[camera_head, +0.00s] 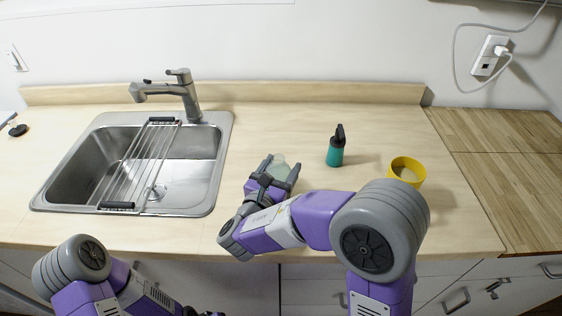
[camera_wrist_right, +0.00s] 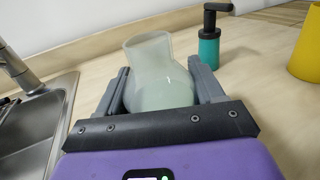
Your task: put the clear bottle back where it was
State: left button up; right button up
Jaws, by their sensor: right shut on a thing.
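The clear bottle (camera_wrist_right: 158,78) is a translucent, pale greenish vessel with a wide neck. It stands between the two fingers of my right gripper (camera_wrist_right: 162,92), which is shut on it. In the head view the bottle (camera_head: 279,167) shows just past the fingertips of the right gripper (camera_head: 274,177), over the counter to the right of the sink. Its base is hidden, so I cannot tell whether it touches the counter. My left arm shows at the lower left of the head view, but its fingers are not clearly visible.
A teal bottle with a black top (camera_head: 336,150) stands right of the gripper. A yellow round container (camera_head: 407,171) is farther right. The sink (camera_head: 209,190) with a rack across it (camera_head: 141,165) and a faucet (camera_head: 185,95) lies left. The wooden counter (camera_head: 290,115) is clear behind the bottle.

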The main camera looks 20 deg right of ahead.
jog(key=shift+f, duration=0.3)
jog(key=shift+f, duration=0.15)
jog(key=o, duration=1.2)
jog(key=shift+c, duration=0.2)
jog(key=shift+r, duration=0.25)
jog(key=p+v, duration=0.1)
jog(key=v, duration=1.1)
jog(key=shift+p, duration=0.35)
jog(key=shift+d, duration=0.1)
